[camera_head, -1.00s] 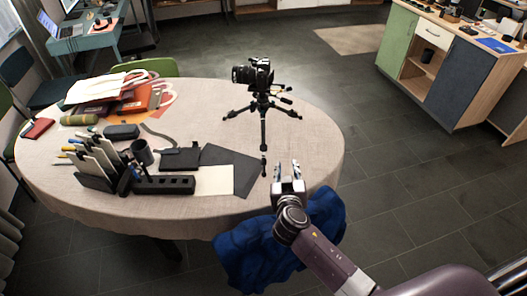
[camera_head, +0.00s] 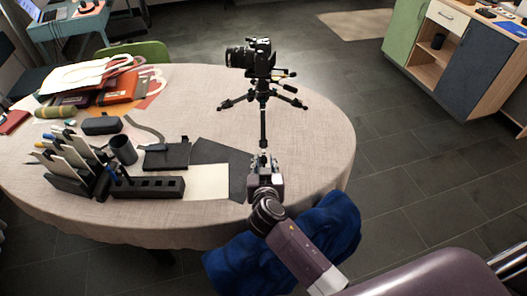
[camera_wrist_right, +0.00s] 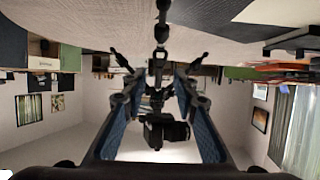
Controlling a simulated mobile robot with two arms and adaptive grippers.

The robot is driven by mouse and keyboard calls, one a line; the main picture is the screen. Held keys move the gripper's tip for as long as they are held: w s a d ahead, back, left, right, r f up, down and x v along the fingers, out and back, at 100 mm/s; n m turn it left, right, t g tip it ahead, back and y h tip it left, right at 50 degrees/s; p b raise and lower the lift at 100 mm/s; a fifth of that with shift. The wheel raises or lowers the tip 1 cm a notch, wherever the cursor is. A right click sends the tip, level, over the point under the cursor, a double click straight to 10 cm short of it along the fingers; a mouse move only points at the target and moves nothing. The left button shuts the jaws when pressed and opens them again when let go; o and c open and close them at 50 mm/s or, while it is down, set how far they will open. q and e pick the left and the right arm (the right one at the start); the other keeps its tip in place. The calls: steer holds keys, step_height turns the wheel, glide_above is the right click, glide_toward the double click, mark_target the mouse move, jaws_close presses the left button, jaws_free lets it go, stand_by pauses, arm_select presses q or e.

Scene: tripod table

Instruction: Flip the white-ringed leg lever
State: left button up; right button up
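A black camera (camera_head: 250,57) is mounted on a small black tripod (camera_head: 262,97) that stands upright on the table. Its legs are spread, and the front leg (camera_head: 263,130) points toward my right gripper (camera_head: 264,160). The fingers are at or just before the near end of that leg; contact cannot be told. In the right wrist view, upside down, the right gripper (camera_wrist_right: 158,100) is open, with the tripod (camera_wrist_right: 160,60) and camera (camera_wrist_right: 160,130) showing beyond and between its fingers. No white ring on a leg lever can be made out. My left gripper is not in view.
The round cloth-covered table (camera_head: 315,140) is clear right of the tripod. A black organizer (camera_head: 148,187), a cup (camera_head: 123,149) and dark sheets (camera_head: 222,158) lie to the left. A blue cloth (camera_head: 285,245) hangs at the front edge below my arm.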

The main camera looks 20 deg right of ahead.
mark_target(264, 148)
steer(key=shift+p+x, duration=0.3)
steer(key=shift+x, duration=4)
steer(key=shift+s+f, duration=0.1)
steer(key=shift+f, duration=0.05)
steer(key=shift+c, duration=0.3)
jaws_close()
